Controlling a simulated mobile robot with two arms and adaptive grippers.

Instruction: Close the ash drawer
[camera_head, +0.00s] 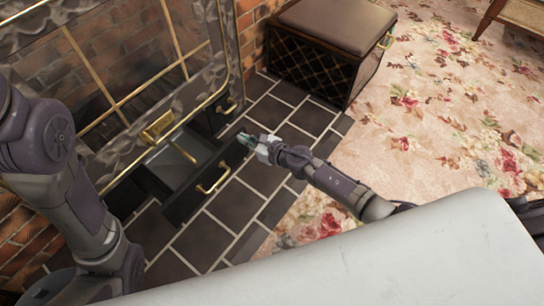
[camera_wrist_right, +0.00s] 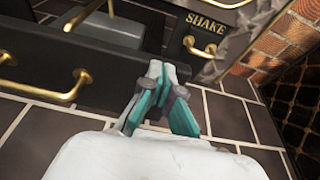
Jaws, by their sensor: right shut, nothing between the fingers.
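The ash drawer (camera_head: 183,205) is dark, has a brass handle (camera_head: 213,179), and stands pulled out from the base of the fireplace. A grey pan (camera_head: 170,163) shows inside it. In the right wrist view the drawer front (camera_wrist_right: 110,75) runs across the left and middle, with its handle (camera_wrist_right: 45,88) at left. My right gripper (camera_head: 245,138) is shut and empty at the right end of the drawer front. Its teal fingertips (camera_wrist_right: 158,72) overlap the drawer's front edge; I cannot tell whether they touch. My left gripper is out of view; only its arm shows.
A brass-framed glass screen (camera_head: 140,90) is above. A brown padded box (camera_head: 325,50) stands at the back right. Dark floor tiles (camera_head: 262,178) and a floral rug (camera_head: 440,110) are clear.

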